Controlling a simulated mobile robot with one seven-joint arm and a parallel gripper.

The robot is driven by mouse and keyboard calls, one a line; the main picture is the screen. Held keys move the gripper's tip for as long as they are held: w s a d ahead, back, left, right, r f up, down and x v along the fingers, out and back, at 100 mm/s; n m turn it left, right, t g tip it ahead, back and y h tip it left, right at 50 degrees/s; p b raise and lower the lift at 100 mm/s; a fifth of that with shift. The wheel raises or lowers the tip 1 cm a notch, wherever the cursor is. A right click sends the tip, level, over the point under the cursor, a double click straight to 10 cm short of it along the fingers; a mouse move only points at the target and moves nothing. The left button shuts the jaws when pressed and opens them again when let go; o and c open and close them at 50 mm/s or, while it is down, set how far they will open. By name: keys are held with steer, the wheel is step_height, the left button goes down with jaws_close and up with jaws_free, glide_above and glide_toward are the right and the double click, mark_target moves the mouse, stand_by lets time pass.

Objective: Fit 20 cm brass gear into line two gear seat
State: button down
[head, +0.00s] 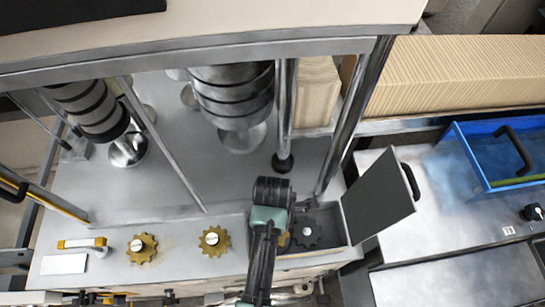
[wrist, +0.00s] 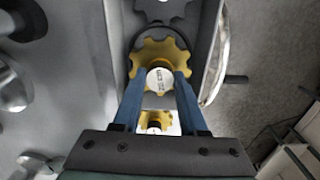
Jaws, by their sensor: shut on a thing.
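My gripper (wrist: 160,80) is shut on the hub of a brass gear (wrist: 158,49) with a white label too small to read. In the head view my arm hides most of this gear (head: 284,242); only an edge shows. The gear is in or just above the recessed bay (head: 330,243) at the right of the machine front. A dark round shape lies behind it; whether it touches the gear is unclear. A dark gear (head: 306,233) sits beside it in the bay. Which spot is the line two gear seat cannot be told.
Two other brass gears (head: 142,247) (head: 213,240) sit on the front ledge to the left. An open dark door panel (head: 378,195) with a handle stands right of the bay. Metal posts (head: 285,110) rise behind my gripper. A blue tray (head: 490,185) lies further right.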

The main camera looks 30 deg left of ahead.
steer(key=shift+f+b, duration=1.15)
steer(key=shift+f, duration=0.6)
steer(key=shift+w, duration=0.1)
steer(key=shift+c, duration=1.8)
jaws_free()
steer(key=shift+f, duration=0.1)
step_height(320, 180, up, 12)
steer(key=shift+r, duration=0.1)
steer(key=shift+r+p, duration=0.5)
steer(key=shift+p, duration=0.05)
steer(key=shift+f, duration=0.1)
